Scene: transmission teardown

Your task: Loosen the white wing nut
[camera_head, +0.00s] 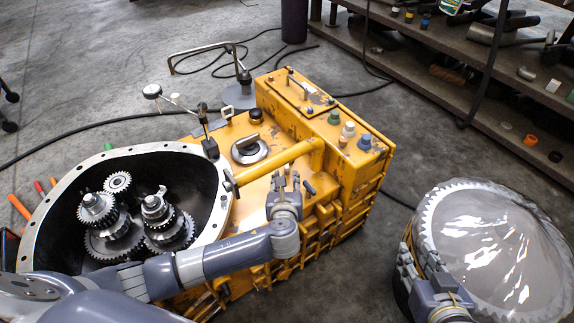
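The yellow transmission housing (277,163) stands in the middle of the head view. On its top right end is a small pale, whitish knob (348,129), which looks like the white wing nut; its wing shape is too small to make out. Green (334,117), orange-brown (342,141) and blue (364,143) knobs sit close around it. My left gripper (290,183) is over the housing's front side, left of and nearer than the white nut, apart from it. Its fingers are spread and empty. My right gripper (420,262) is at the lower right, fingers apart, beside a plastic-covered gear.
The open bell housing (40,222) with dark gears (157,212) is at the left. The large plastic-covered ring gear (490,250) is at the lower right. A yellow pipe (270,164) crosses the housing top. A shelf (460,60) with parts stands at the upper right.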

